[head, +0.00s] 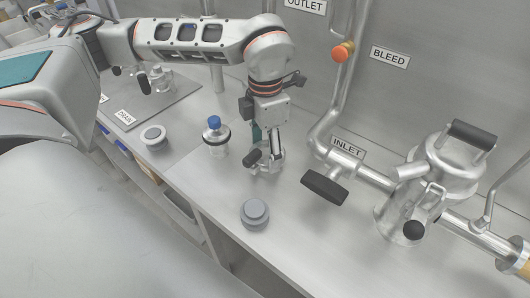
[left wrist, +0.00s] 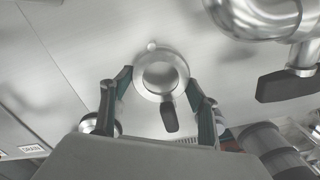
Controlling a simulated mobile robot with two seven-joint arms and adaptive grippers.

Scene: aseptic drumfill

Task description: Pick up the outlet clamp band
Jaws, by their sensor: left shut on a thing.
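The outlet clamp band is a shiny metal ring with a dark handle. In the head view the clamp band (head: 266,167) is at the counter, below my left gripper (head: 264,150). In the left wrist view the clamp band (left wrist: 162,72) lies between the two fingers of my left gripper (left wrist: 160,95), its dark handle pointing toward the palm. The fingers are shut on it, one on each side. Whether it still touches the counter is hard to tell. My right gripper is in neither view.
A blue-capped bottle (head: 214,135) stands just left of the gripper. A grey round piece (head: 254,213) sits in front, and a white-topped cap (head: 153,137) farther left. The INLET pipe with a black handle (head: 325,187) and a metal filter housing (head: 447,165) stand to the right.

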